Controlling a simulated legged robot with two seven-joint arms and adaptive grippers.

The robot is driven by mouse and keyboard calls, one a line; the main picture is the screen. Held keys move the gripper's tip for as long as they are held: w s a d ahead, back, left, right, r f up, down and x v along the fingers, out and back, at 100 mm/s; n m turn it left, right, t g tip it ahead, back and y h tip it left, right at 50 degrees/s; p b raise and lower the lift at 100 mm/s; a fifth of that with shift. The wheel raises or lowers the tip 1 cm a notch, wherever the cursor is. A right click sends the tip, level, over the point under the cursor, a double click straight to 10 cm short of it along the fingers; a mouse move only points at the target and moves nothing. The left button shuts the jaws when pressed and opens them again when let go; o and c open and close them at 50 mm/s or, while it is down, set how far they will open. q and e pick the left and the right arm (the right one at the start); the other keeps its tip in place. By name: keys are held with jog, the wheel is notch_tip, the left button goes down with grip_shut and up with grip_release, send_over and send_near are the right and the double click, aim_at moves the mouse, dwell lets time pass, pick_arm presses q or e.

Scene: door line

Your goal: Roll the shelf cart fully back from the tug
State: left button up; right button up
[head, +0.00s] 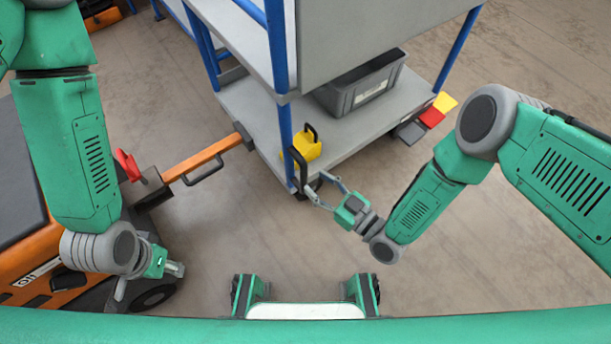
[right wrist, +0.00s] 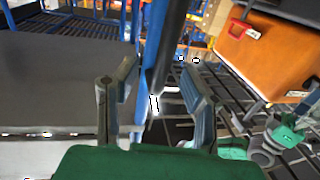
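The shelf cart (head: 235,108) has grey shelves and blue posts and stands at the top middle of the head view. A black upright handle (head: 298,172) is at its near corner post. My right gripper (head: 324,188) is open beside this handle. In the right wrist view, a dark bar and a blue post show between the spread fingers (right wrist: 160,95), with no clear contact. The orange tug (head: 30,262) stands at the left. Its orange tow bar (head: 200,158) reaches the cart's lower edge; whether it is coupled is unclear. My left gripper (head: 168,268) hangs over the tug's near end, its fingers partly hidden.
Red (head: 431,117) and yellow (head: 445,103) pedals stick out at the cart's right corner. A red lever (head: 127,165) is on the tug. Floor to the right is clear.

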aim_at(305, 174)
jog(key=b+x, duration=0.1)
jog(key=x, duration=0.3)
jog(key=shift+s+a, duration=0.1)
jog(key=shift+s, duration=0.05)
jog(key=shift+a, duration=0.5)
jog(key=shift+d, duration=0.3)
jog(key=shift+c, duration=1.3)
jog(key=shift+d, duration=0.1)
grip_shut()
pick_arm(q)
jog(key=shift+a+f, duration=0.1)
jog(key=shift+f, duration=0.65)
jog(key=shift+a, duration=0.1)
